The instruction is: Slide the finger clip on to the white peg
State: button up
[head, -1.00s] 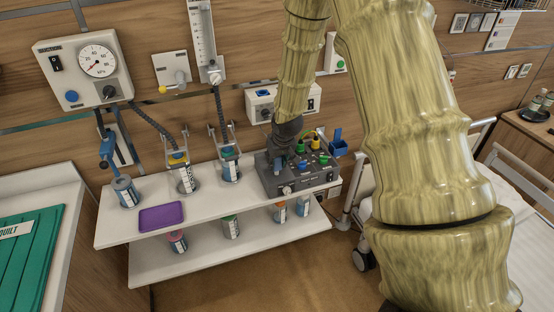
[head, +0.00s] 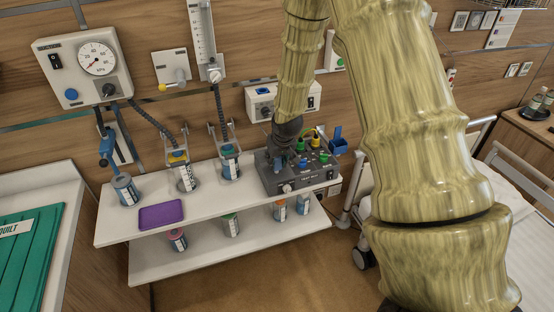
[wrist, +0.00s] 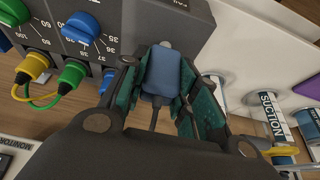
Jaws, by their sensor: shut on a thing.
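My gripper (wrist: 155,95) is shut on the blue finger clip (wrist: 161,72), with a dark teal pad on each side of it. A dark lead runs from the clip's near end. In the head view my gripper (head: 283,152) is low at the left part of the grey test box (head: 285,182); the clip is mostly hidden there. A pale rounded tip (wrist: 166,44) shows just beyond the clip's far end; I cannot tell whether it is the white peg or whether the clip touches it.
Blue knobs and yellow and green plugs (wrist: 72,73) with leads stand on the box close left of my gripper. A suction canister (wrist: 270,115) is to the right. The shelf (head: 115,225) also carries a purple tray (head: 161,214) and more canisters.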

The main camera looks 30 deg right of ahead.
jog(key=shift+f, duration=0.85)
dwell(1.9)
jog(key=o, duration=1.1)
jog(key=shift+c, duration=0.2)
jog(key=v, duration=1.2)
jog(key=shift+s+f, duration=0.1)
jog(key=shift+f, duration=0.05)
